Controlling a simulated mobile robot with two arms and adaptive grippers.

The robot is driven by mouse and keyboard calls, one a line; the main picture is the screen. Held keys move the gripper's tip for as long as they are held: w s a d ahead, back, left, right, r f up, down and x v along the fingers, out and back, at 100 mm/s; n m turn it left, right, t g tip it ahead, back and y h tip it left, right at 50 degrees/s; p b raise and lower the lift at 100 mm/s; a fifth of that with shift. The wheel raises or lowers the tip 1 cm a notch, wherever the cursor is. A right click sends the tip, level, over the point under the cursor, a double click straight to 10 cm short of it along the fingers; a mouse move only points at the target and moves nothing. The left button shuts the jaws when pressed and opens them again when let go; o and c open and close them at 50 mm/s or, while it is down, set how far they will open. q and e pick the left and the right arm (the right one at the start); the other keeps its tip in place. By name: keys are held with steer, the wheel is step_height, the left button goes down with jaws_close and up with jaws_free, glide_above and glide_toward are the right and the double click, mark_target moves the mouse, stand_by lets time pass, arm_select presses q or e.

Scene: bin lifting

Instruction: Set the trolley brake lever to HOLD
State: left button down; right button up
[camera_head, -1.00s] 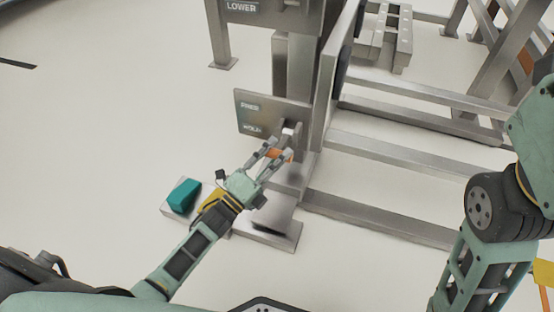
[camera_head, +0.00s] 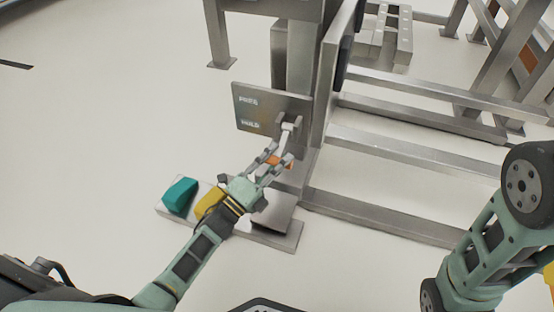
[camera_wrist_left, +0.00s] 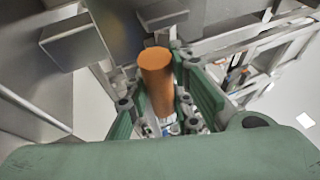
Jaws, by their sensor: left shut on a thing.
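The brake lever's orange grip (camera_head: 284,161) hangs from a grey lever arm (camera_head: 287,139) in front of a metal plate (camera_head: 262,108). The plate is marked FREE above and HOLD below. The lever arm points down from its pivot, toward me, with the grip below the HOLD word. My left gripper (camera_head: 273,163) is shut on the orange grip. In the left wrist view the grip (camera_wrist_left: 157,78) stands between the two green fingers, with its end showing. My right arm is at the right edge, but its gripper is out of view.
A metal post (camera_head: 300,62) and floor rails (camera_head: 385,219) stand beside the lever. The floor at left is clear.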

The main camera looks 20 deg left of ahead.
arm_select(q)
steer(key=shift+f, duration=0.6)
steer(key=c, duration=1.6)
jaws_free()
steer(key=shift+f, duration=0.1)
steer(key=shift+o, duration=1.2)
steer(key=shift+r, duration=0.2)
steer(key=v, duration=1.2)
steer(key=shift+r, duration=0.1)
